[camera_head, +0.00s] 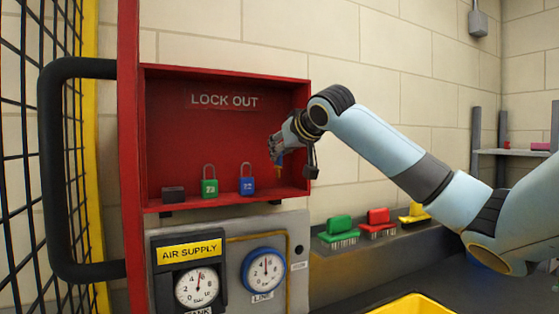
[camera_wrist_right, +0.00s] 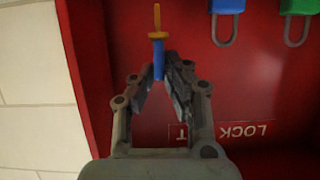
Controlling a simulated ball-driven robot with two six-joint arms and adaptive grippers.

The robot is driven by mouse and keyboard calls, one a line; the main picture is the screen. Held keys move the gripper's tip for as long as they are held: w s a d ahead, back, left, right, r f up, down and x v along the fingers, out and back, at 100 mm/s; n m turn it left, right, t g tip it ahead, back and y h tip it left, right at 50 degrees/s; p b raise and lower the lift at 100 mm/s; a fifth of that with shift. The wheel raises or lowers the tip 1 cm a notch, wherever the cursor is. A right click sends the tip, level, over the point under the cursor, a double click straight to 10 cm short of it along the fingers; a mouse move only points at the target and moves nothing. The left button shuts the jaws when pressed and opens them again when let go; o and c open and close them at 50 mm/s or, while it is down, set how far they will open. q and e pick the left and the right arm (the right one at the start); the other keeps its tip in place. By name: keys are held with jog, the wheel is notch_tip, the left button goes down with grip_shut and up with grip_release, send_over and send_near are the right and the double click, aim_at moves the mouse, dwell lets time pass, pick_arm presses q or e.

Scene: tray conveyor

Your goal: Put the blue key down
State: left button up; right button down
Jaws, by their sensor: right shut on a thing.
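The blue key (camera_wrist_right: 158,60) has a blue grip and an orange-gold shaft. My right gripper (camera_wrist_right: 159,78) is shut on its blue end, and the shaft points away from the fingers. In the head view my right gripper (camera_head: 277,150) reaches into the right end of the red lock-out box (camera_head: 228,72), and the key (camera_head: 279,168) hangs below the fingers, above the box's floor. Its gap to the floor is hard to judge. My left gripper is not in view.
A blue padlock (camera_head: 247,185), a green padlock (camera_head: 209,187) and a dark block (camera_head: 173,193) stand on the box floor left of the key. The box's right wall is close to my gripper. Gauges (camera_head: 264,272) sit below, and brushes (camera_head: 337,229) stand at right.

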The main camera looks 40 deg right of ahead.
aim_at(281, 166)
notch_tip(281, 166, down, 4)
jog(key=shift+s+r+p, duration=0.1)
jog(key=shift+r+p, duration=0.05)
jog(key=shift+p, duration=0.35)
jog(key=c, duration=1.4)
grip_release()
jog(key=shift+f, duration=0.2)
